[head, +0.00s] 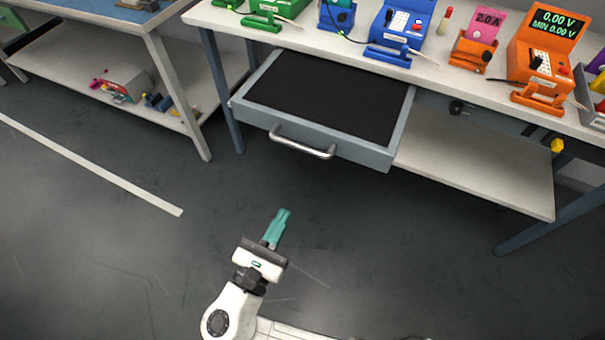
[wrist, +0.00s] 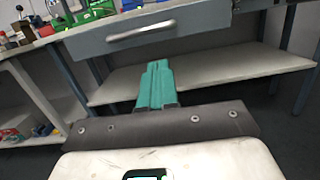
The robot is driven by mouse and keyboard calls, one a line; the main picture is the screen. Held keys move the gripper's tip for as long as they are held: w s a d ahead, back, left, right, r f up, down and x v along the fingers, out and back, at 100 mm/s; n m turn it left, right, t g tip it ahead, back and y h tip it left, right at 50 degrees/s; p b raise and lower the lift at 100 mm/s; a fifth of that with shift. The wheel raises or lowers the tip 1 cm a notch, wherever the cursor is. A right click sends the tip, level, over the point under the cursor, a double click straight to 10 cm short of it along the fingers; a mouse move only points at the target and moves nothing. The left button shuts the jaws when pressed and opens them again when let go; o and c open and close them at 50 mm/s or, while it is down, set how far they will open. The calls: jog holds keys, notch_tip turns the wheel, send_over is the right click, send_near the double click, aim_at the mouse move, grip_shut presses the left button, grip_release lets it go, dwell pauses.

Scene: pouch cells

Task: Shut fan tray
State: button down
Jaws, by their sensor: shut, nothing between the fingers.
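The fan tray looks like a grey drawer (head: 375,151) with a dark flat inside, pulled out from under the bench top in the head view. Its silver bar handle (head: 303,143) is on the front face. The drawer front also shows in the wrist view (wrist: 205,22), with the handle (wrist: 141,31) near the top. My gripper (head: 283,213) has teal fingers, shut and empty, over the floor in front of and below the drawer, apart from the handle. In the wrist view the fingers (wrist: 157,66) point toward the drawer, below the handle.
The bench top (head: 350,55) holds blue and orange devices (head: 543,60) and a green one. A lower shelf (head: 480,165) is to the right under the bench. Another bench (head: 120,15) stands at left. The floor (head: 110,240) before the drawer is clear.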

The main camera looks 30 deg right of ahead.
aim_at(345, 92)
jog(key=r+x, duration=0.1)
jog(key=x, duration=1.2)
jog(key=shift+w+a+n+t, duration=0.3)
jog(key=shift+w, duration=0.05)
jog(key=shift+r, duration=0.1)
jog(key=f+b+x, duration=0.1)
jog(key=b+x, duration=0.1)
jog(key=x, duration=0.6)
jog(key=f+b+x, duration=0.1)
jog(key=b+x, duration=0.1)
jog(key=x, duration=0.6)
jog(key=f+b+x, duration=0.2)
jog(key=x, duration=0.6)
jog(key=shift+w+d+f+b, duration=0.1)
jog(key=shift+w+d+b, duration=0.1)
jog(key=shift+d+b, duration=0.25)
jog(key=shift+w+d, duration=0.35)
jog(key=shift+d, duration=0.15)
jog(key=shift+r, duration=0.25)
jog(key=shift+w, duration=0.1)
